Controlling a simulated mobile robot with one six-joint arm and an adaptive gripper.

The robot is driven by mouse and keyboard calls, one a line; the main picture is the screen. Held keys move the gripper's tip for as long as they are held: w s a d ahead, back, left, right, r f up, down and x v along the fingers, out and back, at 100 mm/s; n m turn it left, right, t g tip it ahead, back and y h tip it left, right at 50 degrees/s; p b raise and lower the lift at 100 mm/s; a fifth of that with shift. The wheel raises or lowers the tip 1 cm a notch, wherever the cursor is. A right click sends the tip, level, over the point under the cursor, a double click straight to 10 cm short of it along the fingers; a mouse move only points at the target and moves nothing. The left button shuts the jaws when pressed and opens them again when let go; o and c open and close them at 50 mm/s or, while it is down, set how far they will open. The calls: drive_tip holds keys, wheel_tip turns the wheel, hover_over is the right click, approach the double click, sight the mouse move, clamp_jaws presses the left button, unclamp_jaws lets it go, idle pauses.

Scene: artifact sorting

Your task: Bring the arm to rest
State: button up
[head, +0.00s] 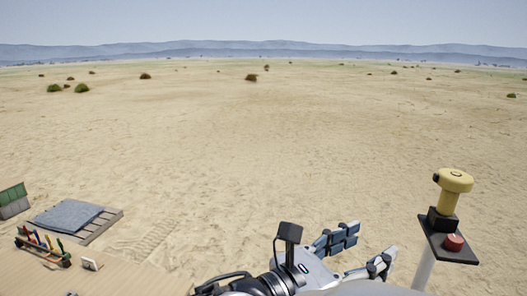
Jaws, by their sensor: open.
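My gripper (374,241) shows at the bottom of the head view, right of the middle. Its two fingers, with blue-grey pads, are spread apart and point up and to the right. Nothing is seen between them, only sand behind. My arm's wrist, with a small dark camera block on a stalk, is just left of the fingers. The rest of the arm is cut off by the lower edge of the picture.
A wooden table (125,283) fills the bottom left corner. On it are a rack (43,252) of colored-handled tools and a small white card (92,264). Beyond lie a pallet with a grey-blue cover (68,214) and a green-and-grey box (13,200). Open sand stretches ahead.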

drive_tip(key=s+d+f+m+g+y+b, duration=0.2)
drive_tip(key=s+d+f+m+g+b, duration=0.25)
drive_tip(key=d+f, duration=0.45)
drive_tip(key=s+f+m+g+y+b, duration=0.1)
drive_tip(key=s+f+m+y+b, duration=0.15)
drive_tip(key=f, duration=0.35)
drive_tip(key=s+a+f+m+g+y+b, duration=0.1)
drive_tip(key=s+f+m+y+b, duration=0.1)
drive_tip(key=s+f+m+b, duration=0.3)
drive_tip(key=s+f+m+g+y+b, duration=0.1)
drive_tip(key=f+y+b, duration=0.1)
drive_tip(key=f, duration=0.5)
drive_tip(key=a+f+m+t+y+b, duration=0.3)
drive_tip(key=a+f+m+y+b, duration=0.4)
drive_tip(key=a+f+m+b, duration=0.1)
wheel_tip(320, 180, down, 2)
drive_tip(key=m+b, duration=0.1)
drive_tip(key=m, duration=0.1)
drive_tip(key=shift+a+m, duration=0.4)
drive_tip(key=shift+s+f, duration=0.1)
